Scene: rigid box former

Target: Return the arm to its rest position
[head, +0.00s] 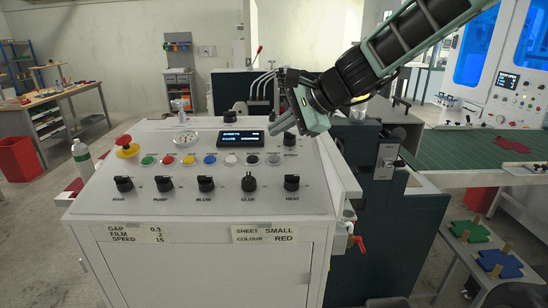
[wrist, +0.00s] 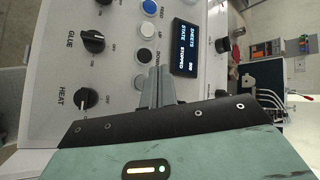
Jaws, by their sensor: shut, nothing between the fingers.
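My arm (head: 410,40) reaches in from the upper right in the head view. My gripper (head: 283,122) hangs over the back right of the control panel (head: 225,190), near the display (head: 240,140). In the wrist view its fingers (wrist: 158,72) are together and empty, over the panel beside the dark display (wrist: 187,47). The display reads STATE STOPPED. The GLUE knob (wrist: 92,41) and HEAT knob (wrist: 86,98) lie left of the fingers. I cannot tell whether the fingers touch the panel.
A red emergency button (head: 125,141) and a bottle (head: 82,158) are at the panel's left. Levers (head: 262,82) rise behind the panel.

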